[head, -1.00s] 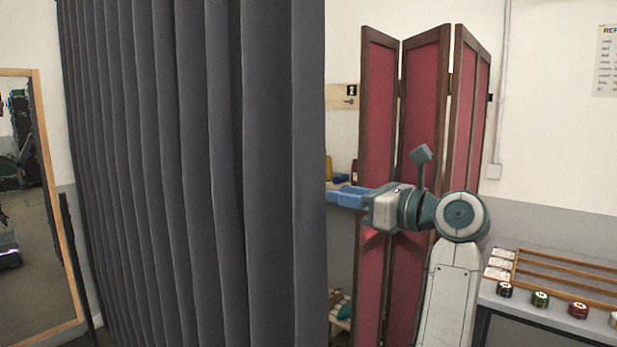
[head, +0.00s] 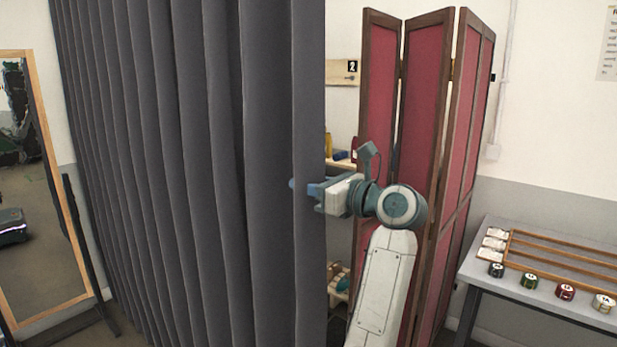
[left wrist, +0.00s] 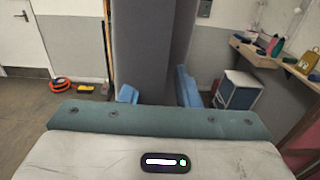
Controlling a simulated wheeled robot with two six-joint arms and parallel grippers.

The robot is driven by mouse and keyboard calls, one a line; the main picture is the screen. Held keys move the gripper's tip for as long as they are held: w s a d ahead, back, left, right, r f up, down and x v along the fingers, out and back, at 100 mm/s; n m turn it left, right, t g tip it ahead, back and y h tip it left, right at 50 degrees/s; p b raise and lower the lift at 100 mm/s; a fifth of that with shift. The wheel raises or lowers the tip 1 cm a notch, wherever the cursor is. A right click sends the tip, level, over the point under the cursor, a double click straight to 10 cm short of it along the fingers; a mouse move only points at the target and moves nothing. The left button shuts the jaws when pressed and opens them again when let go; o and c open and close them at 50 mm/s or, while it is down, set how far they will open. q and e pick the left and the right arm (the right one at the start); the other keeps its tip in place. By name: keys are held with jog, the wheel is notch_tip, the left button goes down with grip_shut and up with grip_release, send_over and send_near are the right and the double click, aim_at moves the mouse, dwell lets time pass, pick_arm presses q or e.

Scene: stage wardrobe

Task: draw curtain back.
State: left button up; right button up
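The dark grey pleated curtain (head: 180,170) hangs across the left and middle of the head view, its free edge at the right. In the left wrist view the curtain's edge (left wrist: 155,45) hangs straight ahead. My left gripper (head: 303,186) is at that free edge, with a blue fingertip showing past the last pleat. In the left wrist view its two blue fingers (left wrist: 157,93) stand apart, one on each side of the edge, and look open. Whether they touch the cloth is unclear. My right gripper is not in view.
A red folding screen (head: 425,100) stands close behind my left arm. A grey table (head: 545,290) with small tins is at the right. A wood-framed mirror (head: 45,180) stands left of the curtain. A shelf (left wrist: 250,52) and a blue-white cabinet (left wrist: 238,92) lie beyond the edge.

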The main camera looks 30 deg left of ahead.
pick_arm(q)
jog(key=shift+a, duration=0.2)
jog(key=shift+c, duration=0.4)
grip_shut()
jog(key=shift+a, duration=0.1)
